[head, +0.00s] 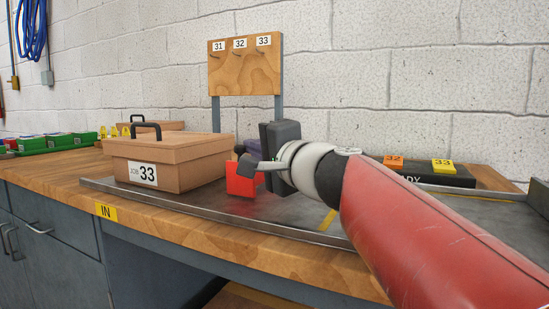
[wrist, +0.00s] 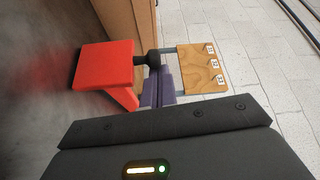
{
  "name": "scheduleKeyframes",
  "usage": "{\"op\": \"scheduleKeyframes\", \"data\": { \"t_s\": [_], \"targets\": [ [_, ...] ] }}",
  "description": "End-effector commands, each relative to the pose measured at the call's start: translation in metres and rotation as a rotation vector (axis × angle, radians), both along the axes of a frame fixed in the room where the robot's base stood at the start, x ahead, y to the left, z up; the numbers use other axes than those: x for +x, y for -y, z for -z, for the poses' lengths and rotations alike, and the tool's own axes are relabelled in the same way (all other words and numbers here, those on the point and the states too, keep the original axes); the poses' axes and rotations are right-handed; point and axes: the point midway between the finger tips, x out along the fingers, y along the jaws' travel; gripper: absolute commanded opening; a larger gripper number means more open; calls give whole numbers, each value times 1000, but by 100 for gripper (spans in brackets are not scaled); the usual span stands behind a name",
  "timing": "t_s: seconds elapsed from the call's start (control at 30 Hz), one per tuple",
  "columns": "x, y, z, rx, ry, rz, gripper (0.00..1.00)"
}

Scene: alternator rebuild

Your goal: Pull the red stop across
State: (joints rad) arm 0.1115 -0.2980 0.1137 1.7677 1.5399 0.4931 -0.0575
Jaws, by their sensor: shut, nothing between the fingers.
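The red stop (head: 238,184) stands on the metal tray just right of the front box. In the wrist view it is a red plate (wrist: 103,65) at upper left, beside a dark knob (wrist: 151,57) and a purple part (wrist: 158,88). My gripper (head: 248,163) is shut and empty, with its fingers at the stop's upper right edge in the head view. I cannot tell whether they touch it. In the wrist view only my dark gripper housing shows clearly. The purple part is mostly hidden behind my gripper in the head view.
The metal tray (head: 290,228) has a raised front lip. A wooden board (head: 232,84) numbered 31 to 33 stands behind. A dark block with orange and yellow tags (head: 452,178) lies at right.

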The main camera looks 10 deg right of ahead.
Motion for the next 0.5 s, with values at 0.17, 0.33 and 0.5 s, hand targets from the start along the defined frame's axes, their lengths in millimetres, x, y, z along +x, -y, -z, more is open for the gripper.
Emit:
{"op": "scheduleKeyframes", "data": {
  "t_s": [0.17,0.33,0.5],
  "targets": [
    [-37,-26,0,-1,2,-5,0],
    [-58,-40,-1,-2,1,-4,0],
    [-68,-47,-1,-1,0,-4,0]
  ]
}}
